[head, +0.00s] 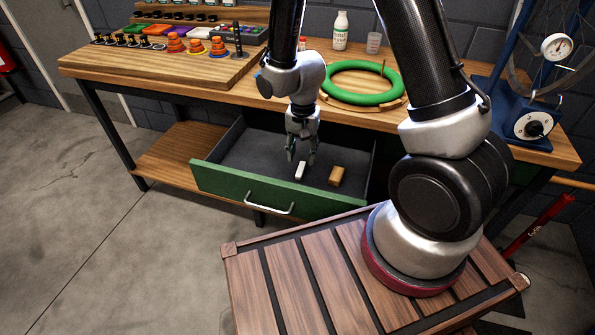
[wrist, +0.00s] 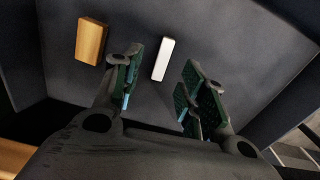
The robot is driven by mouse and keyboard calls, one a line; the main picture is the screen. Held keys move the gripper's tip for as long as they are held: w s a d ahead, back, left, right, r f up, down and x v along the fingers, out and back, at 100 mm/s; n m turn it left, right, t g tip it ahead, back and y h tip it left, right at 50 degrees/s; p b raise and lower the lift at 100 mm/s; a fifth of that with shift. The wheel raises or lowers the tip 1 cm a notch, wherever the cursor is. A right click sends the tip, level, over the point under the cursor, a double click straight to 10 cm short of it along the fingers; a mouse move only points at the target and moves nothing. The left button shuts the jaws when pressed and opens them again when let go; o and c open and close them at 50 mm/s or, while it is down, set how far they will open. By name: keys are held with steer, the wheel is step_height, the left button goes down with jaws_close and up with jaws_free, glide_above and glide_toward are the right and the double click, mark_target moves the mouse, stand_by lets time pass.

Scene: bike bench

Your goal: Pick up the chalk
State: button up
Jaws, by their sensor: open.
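The chalk is a short white stick (head: 300,171) lying in the open drawer. In the wrist view the white chalk (wrist: 163,59) lies on the grey drawer floor, beyond and between the line of my fingers. My gripper (head: 301,160) reaches down into the drawer, just above the chalk. In the wrist view my gripper (wrist: 158,82) is open with nothing between its green-padded fingers. I cannot tell whether the fingertips touch the drawer floor.
A wooden block (head: 336,176) lies right of the chalk in the drawer; it also shows in the wrist view (wrist: 91,41). The drawer's green front (head: 230,183) and side walls surround the gripper. A green ring (head: 360,83) lies on the bench (head: 255,103) above.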

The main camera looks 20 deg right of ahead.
mark_target(301, 168)
steer(key=f, duration=0.6)
steer(key=shift+w+a+f, duration=0.1)
steer(key=shift+w+f, duration=0.15)
steer(key=shift+w, duration=0.15)
jaws_close()
